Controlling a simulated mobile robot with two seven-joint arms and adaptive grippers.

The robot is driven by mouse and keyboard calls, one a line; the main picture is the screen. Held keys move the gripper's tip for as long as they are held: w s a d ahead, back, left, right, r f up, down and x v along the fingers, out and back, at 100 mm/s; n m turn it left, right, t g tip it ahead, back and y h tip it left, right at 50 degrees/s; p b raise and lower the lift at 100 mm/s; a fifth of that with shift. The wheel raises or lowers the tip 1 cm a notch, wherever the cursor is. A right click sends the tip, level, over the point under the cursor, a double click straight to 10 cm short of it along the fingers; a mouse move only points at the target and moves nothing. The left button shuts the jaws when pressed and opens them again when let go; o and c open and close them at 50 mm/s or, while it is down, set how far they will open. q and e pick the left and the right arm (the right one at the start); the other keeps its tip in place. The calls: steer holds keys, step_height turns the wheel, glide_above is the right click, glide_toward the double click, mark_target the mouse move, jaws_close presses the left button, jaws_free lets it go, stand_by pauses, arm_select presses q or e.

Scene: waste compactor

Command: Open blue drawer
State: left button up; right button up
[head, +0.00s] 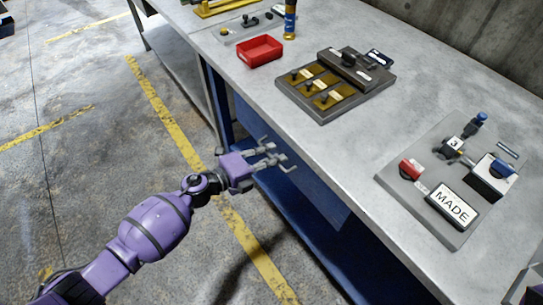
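The blue drawer (318,190) shows as a dark blue front under the near edge of the grey workbench. It looks closed against the bench, and I cannot make out a separate handle. My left gripper (279,155) comes in from the left and is in front of the upper left part of the blue front. Its grey fingers are apart with nothing between them, and they hide part of the front. I cannot tell whether they touch it.
The workbench top (330,145) overhangs the drawer. On it are a red tray (260,51), a dark block with yellow slots (322,92) and a grey panel with controls and a "MADE" sign (453,206). The floor (90,150) left of the bench is clear.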

arm_select(q)
jaws_close()
steer(key=f+v, duration=0.3)
steer(key=v, duration=1.4)
steer(key=a+f+b+v, duration=0.1)
steer(key=f+v, duration=0.3)
steer(key=v, duration=1.3)
steer(key=shift+s, duration=0.35)
steer(key=shift+a, duration=0.1)
steer(key=shift+o, duration=1.8)
jaws_free()
